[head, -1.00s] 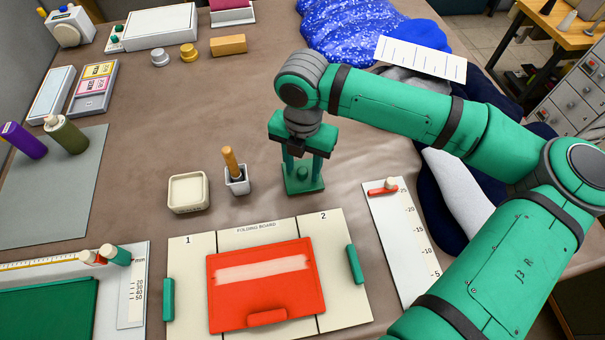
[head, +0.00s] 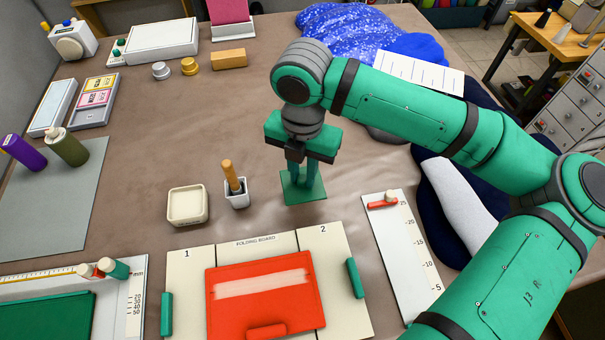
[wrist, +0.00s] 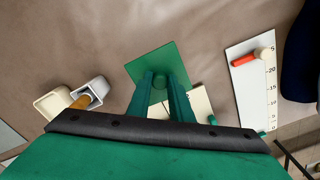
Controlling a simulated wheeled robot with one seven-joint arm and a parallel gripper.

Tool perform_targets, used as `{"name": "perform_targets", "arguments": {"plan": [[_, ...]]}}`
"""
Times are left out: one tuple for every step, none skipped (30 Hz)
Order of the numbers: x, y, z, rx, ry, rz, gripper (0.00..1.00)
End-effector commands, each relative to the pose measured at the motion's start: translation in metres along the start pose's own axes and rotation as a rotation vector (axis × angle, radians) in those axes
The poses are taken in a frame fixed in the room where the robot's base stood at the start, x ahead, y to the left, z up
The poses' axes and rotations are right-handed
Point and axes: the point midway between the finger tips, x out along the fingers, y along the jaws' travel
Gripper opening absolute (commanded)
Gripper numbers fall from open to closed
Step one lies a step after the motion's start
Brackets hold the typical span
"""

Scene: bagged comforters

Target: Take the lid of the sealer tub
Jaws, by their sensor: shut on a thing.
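The lid (head: 303,190) is a flat green square plate with a small knob, right of the brush cup in the head view. It also shows in the wrist view (wrist: 172,58). My gripper (head: 303,178) points straight down over it, its fingers closed on the knob, which they mostly hide. In the wrist view the fingertips (wrist: 161,82) meet at the plate's middle. The plate looks level; I cannot tell whether it touches the table. A cream open square tub (head: 187,219), apparently the sealer tub, stands to the left.
A cup (head: 237,200) with a wooden-handled brush stands between tub and lid. The folding board (head: 190,280) with a red piece lies in front. A white scale board (head: 405,250) with a red slider is at right. The table behind the lid is mostly clear.

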Motion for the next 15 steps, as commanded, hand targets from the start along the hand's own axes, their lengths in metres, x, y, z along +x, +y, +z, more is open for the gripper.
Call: {"name": "perform_targets", "arguments": {"plan": [[-0.012,-0.004,-0.008,-0.001,-0.003,0.002,0.0],[-0.018,-0.006,-0.014,-0.002,-0.003,0.002,0.0],[-0.027,-0.008,-0.02,-0.002,-0.003,0.002,0.0],[-0.033,-0.01,-0.025,-0.002,-0.003,0.002,0.0],[-0.039,-0.013,-0.03,-0.003,-0.004,0.001,0.0],[-0.042,-0.017,-0.04,-0.003,-0.001,0.002,0.0],[-0.044,-0.02,-0.046,-0.004,-0.002,0.002,0.0],[-0.047,-0.023,-0.053,-0.003,-0.002,0.001,0.0],[-0.051,-0.026,-0.06,-0.003,-0.002,0.001,0.0],[-0.054,-0.028,-0.066,-0.002,-0.001,0.002,0.0],[-0.056,-0.031,-0.071,-0.002,-0.002,0.001,0.0],[-0.059,-0.033,-0.077,-0.002,-0.002,0.001,0.0],[-0.061,-0.035,-0.082,-0.002,-0.002,0.001,0.0],[-0.063,-0.037,-0.086,-0.002,-0.002,0.001,0.0],[-0.066,-0.039,-0.091,-0.002,-0.002,0.0,0.0]]}}
